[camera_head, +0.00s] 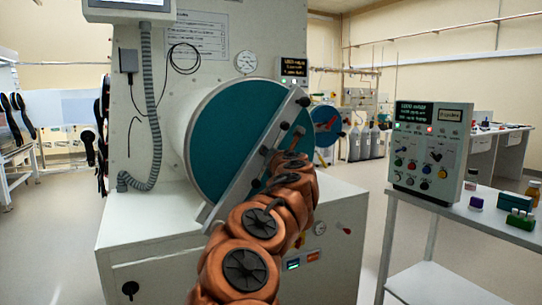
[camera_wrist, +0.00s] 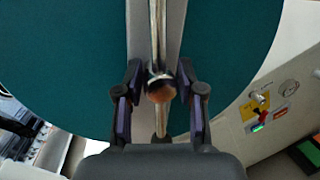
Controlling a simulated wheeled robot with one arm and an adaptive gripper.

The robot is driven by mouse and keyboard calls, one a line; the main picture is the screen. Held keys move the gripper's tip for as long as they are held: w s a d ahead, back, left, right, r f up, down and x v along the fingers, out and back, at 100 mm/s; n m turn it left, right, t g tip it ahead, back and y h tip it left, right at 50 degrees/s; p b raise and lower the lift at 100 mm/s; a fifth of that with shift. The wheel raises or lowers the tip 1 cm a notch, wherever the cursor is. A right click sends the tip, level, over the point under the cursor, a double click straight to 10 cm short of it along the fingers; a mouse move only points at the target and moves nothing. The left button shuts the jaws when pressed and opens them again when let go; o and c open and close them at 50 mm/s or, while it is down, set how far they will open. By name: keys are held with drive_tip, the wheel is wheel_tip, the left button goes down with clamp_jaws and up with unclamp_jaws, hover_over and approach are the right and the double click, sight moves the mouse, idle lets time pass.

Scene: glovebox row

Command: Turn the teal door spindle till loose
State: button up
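The teal door (camera_head: 222,122) is a large round disc on the white drum of the glovebox, with a grey bar (camera_head: 232,187) slanting across its face. In the wrist view the teal door (camera_wrist: 60,60) fills the background and the bar runs upright. The spindle (camera_wrist: 160,90) is a metal crossbar with a round, brownish hub, in front of the bar. My gripper (camera_wrist: 158,76) has its two dark fingers on either side of the hub, with narrow gaps visible. It looks open around the spindle, not closed on it. In the head view my orange arm hides most of the spindle.
A control box (camera_head: 431,150) stands on a side table (camera_head: 470,225) at the right, with small bottles and a green block (camera_head: 520,219). A grey hose (camera_head: 150,110) hangs left of the door. Floor is clear between the cabinet (camera_head: 150,255) and side table.

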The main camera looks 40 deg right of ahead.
drive_tip(key=shift+s, duration=0.1)
drive_tip(key=v, duration=1.1)
drive_tip(key=shift+s+a, duration=0.2)
drive_tip(key=shift+s, duration=0.15)
idle(0.7)
